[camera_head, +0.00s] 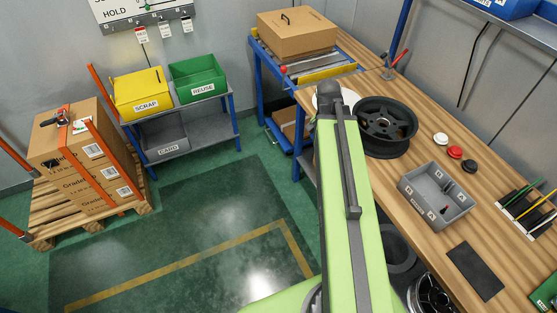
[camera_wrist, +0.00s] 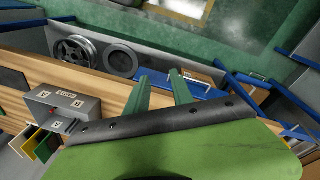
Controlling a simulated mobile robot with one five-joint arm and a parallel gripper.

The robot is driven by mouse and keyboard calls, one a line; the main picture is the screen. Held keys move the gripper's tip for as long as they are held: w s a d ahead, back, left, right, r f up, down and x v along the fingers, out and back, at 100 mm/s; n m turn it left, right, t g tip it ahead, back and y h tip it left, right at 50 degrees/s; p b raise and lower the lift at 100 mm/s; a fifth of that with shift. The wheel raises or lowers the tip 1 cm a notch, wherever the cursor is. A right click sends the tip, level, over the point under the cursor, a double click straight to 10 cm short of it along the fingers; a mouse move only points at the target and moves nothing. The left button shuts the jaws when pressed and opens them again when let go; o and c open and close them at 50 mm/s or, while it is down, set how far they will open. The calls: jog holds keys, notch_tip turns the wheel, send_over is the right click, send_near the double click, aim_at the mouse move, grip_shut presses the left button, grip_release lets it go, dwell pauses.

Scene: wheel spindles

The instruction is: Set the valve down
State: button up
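My gripper (camera_wrist: 160,74) shows in the wrist view as two green fingers held apart. A gap shows between them and I see nothing held there. In the head view my arm hides the gripper. I cannot make out a valve for certain in either view. A grey divided box (camera_head: 413,196) with letter labels stands on the wooden bench (camera_head: 400,250). A small black piece and a small red piece show in it, too small to identify. The box also shows in the wrist view (camera_wrist: 78,102), left of the fingers and apart from them.
A black wheel rim (camera_head: 386,120) lies on the bench beyond the box. White, red and black round pieces (camera_head: 455,152) lie near the wall. A dark flat pad (camera_head: 475,270) lies nearer. A tyre (camera_head: 399,252) and another rim (camera_head: 432,296) are beside the bench's front edge.

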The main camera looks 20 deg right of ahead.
jog(key=w+a+n+y, duration=0.1)
jog(key=w+a+n, duration=0.2)
jog(key=a+n, duration=0.8)
jog(key=a, duration=1.4)
jog(key=shift+w+a+f+n+t, duration=0.15)
jog(key=shift+w+a+n+t, duration=0.05)
jog(key=shift+a+n+t, duration=0.1)
jog(key=shift+d, duration=0.15)
